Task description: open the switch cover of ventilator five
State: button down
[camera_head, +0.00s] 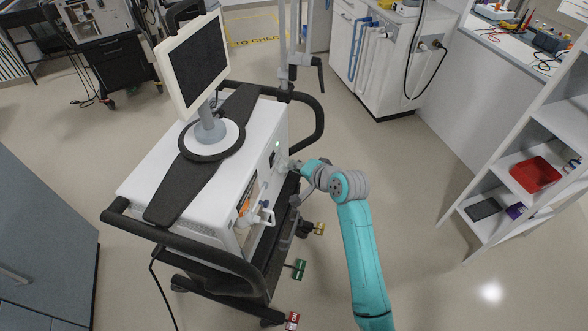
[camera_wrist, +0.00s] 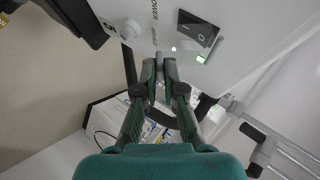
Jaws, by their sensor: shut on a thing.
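The ventilator, a white cart-borne box (camera_head: 160,180) with a tilted screen (camera_head: 195,60), stands left of my arm in the head view. My gripper (camera_head: 292,166) is at its right side panel, where the arm partly hides it. In the wrist view a dark power switch (camera_wrist: 198,30) marked with a white circle sits on the white panel beside the word POWER, near a small green light (camera_wrist: 201,58). My gripper (camera_wrist: 160,68) has its fingertips close together at the panel, just below the switch. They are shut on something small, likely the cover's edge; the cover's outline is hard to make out.
Black handle rails (camera_head: 185,240) surround the ventilator, with coloured tags low by its wheels. A white knob (camera_wrist: 130,28) is on the panel left of the switch. Shelves with a red tray (camera_head: 535,174) stand at the right. Floor between is clear.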

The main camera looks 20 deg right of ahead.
jog(key=shift+w+a+r+n+g+h, duration=0.15)
jog(key=shift+r+n+g+h, duration=0.4)
jog(key=shift+r+g+h, duration=0.7)
jog(key=shift+a+r+n+g+h, duration=0.1)
jog(key=shift+r+n+g+h, duration=0.5)
jog(key=shift+r+g+h, duration=0.6)
jog(key=shift+w+a+r+n+g+h, duration=0.15)
jog(key=shift+r+n+g+h, duration=0.4)
jog(key=shift+r+g+h, duration=0.65)
jog(key=shift+f+h, duration=0.3)
jog(key=shift+h, duration=0.05)
jog(key=c, duration=1.3)
grip_release()
